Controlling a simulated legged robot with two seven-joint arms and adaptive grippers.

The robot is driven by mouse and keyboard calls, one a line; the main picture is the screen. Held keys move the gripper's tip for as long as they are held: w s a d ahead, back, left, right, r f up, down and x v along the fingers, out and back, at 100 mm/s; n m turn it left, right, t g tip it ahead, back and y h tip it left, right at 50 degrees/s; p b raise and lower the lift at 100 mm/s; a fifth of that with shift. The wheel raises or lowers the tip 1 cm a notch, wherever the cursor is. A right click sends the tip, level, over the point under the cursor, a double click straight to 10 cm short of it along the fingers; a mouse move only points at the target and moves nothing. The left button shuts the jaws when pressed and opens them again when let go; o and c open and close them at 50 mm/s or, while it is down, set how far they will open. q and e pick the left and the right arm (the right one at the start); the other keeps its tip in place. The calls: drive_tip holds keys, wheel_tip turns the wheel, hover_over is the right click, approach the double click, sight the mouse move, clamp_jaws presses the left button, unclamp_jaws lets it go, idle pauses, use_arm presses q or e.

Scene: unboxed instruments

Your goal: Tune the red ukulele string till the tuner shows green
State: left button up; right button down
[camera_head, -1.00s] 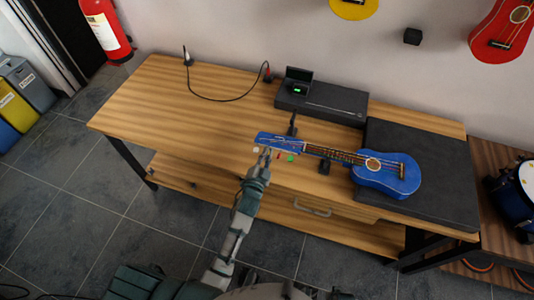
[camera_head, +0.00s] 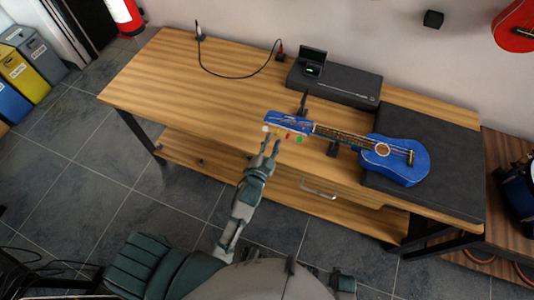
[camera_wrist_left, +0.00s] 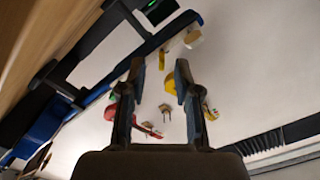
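The blue ukulele (camera_head: 400,160) lies on the table, its headstock (camera_head: 285,122) pointing left. White, yellow, red (camera_head: 289,136) and green pegs line its near edge. My left gripper (camera_head: 271,147) is just in front of these pegs, fingers apart and empty. Contact cannot be told. A small dark device (camera_head: 312,62), perhaps the tuner, shows a small green patch. My right gripper is out of view.
The device sits on a black case (camera_head: 345,88) at the back. The ukulele body lies on a dark mat (camera_head: 455,160). A black cable (camera_head: 230,75) runs across the back of the table (camera_head: 170,80). The table's left part is mostly clear.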

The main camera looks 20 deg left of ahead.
use_arm(q)
drive_tip(key=s, duration=0.8)
drive_tip(key=shift+w, duration=0.1)
